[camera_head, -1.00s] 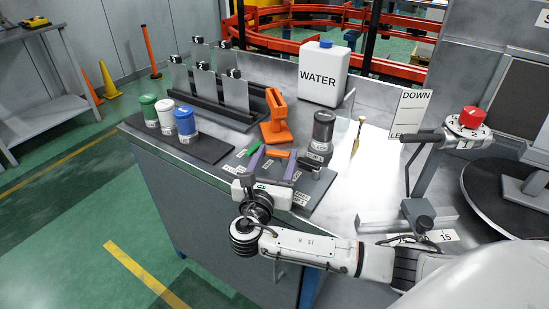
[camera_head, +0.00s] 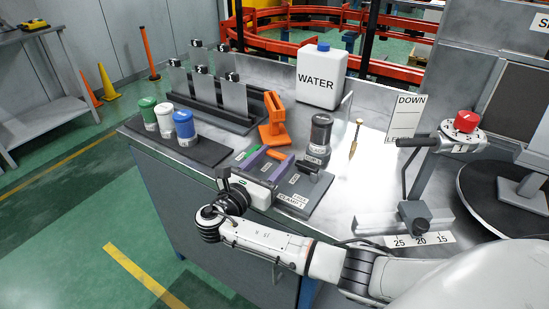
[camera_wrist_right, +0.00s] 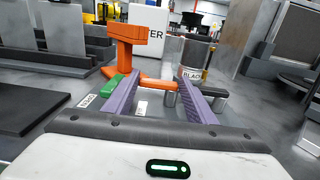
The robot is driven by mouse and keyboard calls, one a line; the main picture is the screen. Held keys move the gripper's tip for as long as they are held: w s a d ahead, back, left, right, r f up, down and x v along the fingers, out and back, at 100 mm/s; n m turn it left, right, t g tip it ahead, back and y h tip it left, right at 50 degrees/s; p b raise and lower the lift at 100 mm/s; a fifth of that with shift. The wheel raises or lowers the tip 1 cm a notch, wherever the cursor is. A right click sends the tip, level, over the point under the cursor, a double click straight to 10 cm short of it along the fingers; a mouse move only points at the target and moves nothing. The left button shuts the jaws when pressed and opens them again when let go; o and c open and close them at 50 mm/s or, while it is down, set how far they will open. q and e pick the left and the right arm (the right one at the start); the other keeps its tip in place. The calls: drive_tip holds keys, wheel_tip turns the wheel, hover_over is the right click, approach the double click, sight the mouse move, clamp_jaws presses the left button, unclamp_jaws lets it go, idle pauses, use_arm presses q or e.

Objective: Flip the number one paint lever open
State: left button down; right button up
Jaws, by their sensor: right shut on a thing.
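A dark panel (camera_head: 318,201) on the bench front holds small coloured levers with labels. A green lever (camera_head: 247,153) is at left, an orange lever (camera_head: 277,155) in the middle and a black lever (camera_head: 309,167) at right. I cannot read which is number one. My right gripper (camera_head: 273,158) has purple fingers and reaches over the panel from the front. It is shut on the orange lever, which lies across between the fingertips in the right wrist view (camera_wrist_right: 158,83). The green lever (camera_wrist_right: 117,88) is just left of the left finger. My left gripper is out of view.
An orange upright stand (camera_head: 275,120) is behind the levers, with a dark labelled cylinder (camera_head: 320,135) to its right. Green, white and blue capped containers (camera_head: 165,122) stand at left. A white water jug (camera_head: 322,78) is at the back. A red-knobbed turret (camera_head: 466,122) stands at right.

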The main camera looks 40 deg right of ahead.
drive_tip(key=shift+w+r+g, duration=0.1)
drive_tip(key=shift+w+g, duration=0.05)
drive_tip(key=shift+g, duration=0.15)
drive_tip(key=o, duration=0.7)
drive_tip(key=shift+a, duration=0.1)
drive_tip(key=v, duration=1)
drive_tip(key=shift+a, duration=0.15)
drive_tip(key=shift+f, duration=0.2)
